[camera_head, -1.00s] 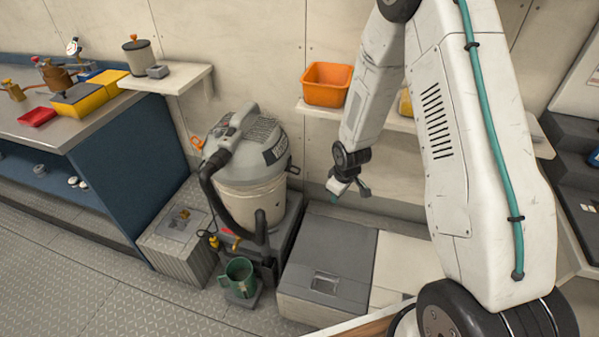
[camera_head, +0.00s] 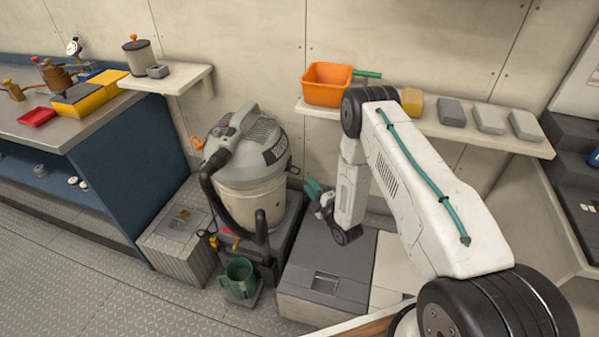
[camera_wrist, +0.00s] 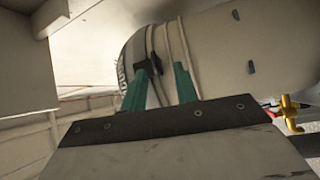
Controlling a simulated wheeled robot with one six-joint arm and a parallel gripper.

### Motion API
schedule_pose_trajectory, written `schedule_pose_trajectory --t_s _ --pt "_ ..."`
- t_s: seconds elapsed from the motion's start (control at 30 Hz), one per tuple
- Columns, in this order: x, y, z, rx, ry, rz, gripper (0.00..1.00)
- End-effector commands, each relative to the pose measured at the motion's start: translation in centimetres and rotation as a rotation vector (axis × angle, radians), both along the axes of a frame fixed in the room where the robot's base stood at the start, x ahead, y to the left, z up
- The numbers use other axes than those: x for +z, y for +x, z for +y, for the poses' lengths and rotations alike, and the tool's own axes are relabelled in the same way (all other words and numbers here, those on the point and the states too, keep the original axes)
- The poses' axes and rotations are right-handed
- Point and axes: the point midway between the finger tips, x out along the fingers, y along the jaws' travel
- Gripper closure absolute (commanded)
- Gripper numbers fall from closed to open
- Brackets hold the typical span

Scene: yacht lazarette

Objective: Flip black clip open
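The grey and beige shop vacuum (camera_head: 245,165) stands on a dark base by the wall. A small black clip (camera_head: 293,169) shows at its right side, where the lid meets the drum. In the wrist view the vacuum's drum (camera_wrist: 215,45) lies sideways, and a black clip-like part (camera_wrist: 146,67) sits at its seam, close to the left fingertip. My gripper (camera_head: 313,188) is at the vacuum's right side. Its two green fingers (camera_wrist: 160,70) are apart with nothing clearly held between them. I cannot tell whether a finger touches the clip.
A wall shelf (camera_head: 470,137) with an orange bin (camera_head: 327,84) and several small blocks is above my gripper. A grey box (camera_head: 330,265) stands below it. A green mug (camera_head: 239,275) is in front of the vacuum. A blue workbench (camera_head: 130,165) is at the left.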

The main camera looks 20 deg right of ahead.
Motion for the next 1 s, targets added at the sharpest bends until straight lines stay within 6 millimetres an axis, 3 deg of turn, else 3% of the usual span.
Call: schedule_pose_trajectory --t_s 0.17,0.53,0.93,1.0 --pt "1.1 1.2 0.4 -0.003 -0.027 -0.052 0.7" --pt "1.9 6.4 1.9 -0.005 -0.025 -0.048 0.7" --pt "2.0 7.4 2.2 -0.005 -0.024 -0.045 0.7" --pt "2.0 7.4 2.2 -0.005 -0.024 -0.045 0.87"
